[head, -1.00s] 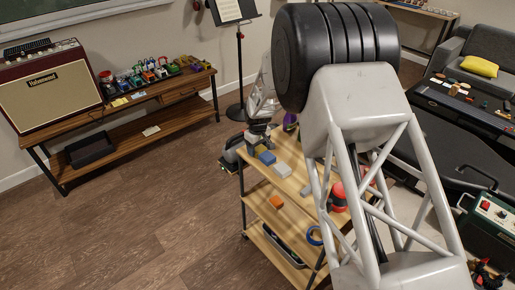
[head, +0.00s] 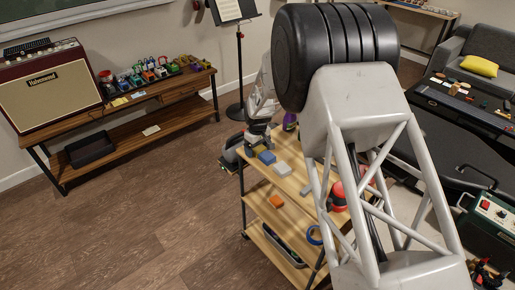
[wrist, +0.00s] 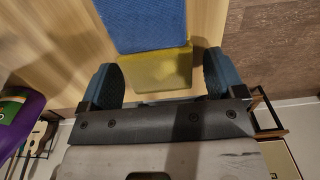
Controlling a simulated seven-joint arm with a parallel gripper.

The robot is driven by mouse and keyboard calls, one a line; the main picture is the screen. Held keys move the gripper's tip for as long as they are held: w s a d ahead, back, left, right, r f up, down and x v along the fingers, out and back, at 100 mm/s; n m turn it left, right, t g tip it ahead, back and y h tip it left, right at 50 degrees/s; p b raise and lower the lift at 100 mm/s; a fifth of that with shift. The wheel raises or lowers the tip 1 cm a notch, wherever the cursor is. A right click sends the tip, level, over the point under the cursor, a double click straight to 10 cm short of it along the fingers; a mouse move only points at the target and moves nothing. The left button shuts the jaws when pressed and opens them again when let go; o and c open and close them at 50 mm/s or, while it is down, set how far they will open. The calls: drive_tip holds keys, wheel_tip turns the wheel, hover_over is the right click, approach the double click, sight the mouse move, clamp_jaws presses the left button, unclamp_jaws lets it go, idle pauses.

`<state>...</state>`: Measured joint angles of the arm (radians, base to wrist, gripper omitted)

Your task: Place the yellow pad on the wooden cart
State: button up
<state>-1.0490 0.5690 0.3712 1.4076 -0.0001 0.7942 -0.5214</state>
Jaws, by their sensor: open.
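The yellow pad (wrist: 160,72) lies flat over the light wooden top of the cart (wrist: 60,40) in the wrist view, between my two fingers and right beside a blue pad (wrist: 152,22). My gripper (wrist: 160,80) is open, with one blue-grey finger on each side of the yellow pad. Gaps show between the pad and both fingers. In the head view my gripper (head: 257,140) is low over the far left end of the wooden cart (head: 296,188), behind the blue pad (head: 267,157). The yellow pad is mostly hidden there.
A light grey pad (head: 282,168) lies near the blue pad. A red round object (head: 338,196) and a purple bottle (head: 290,121) stand on the cart. The floor to the left is clear.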

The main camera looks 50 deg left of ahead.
wheel_tip(320, 180, up, 12)
idle(0.7)
drive_tip(key=shift+r, duration=0.1)
idle(0.8)
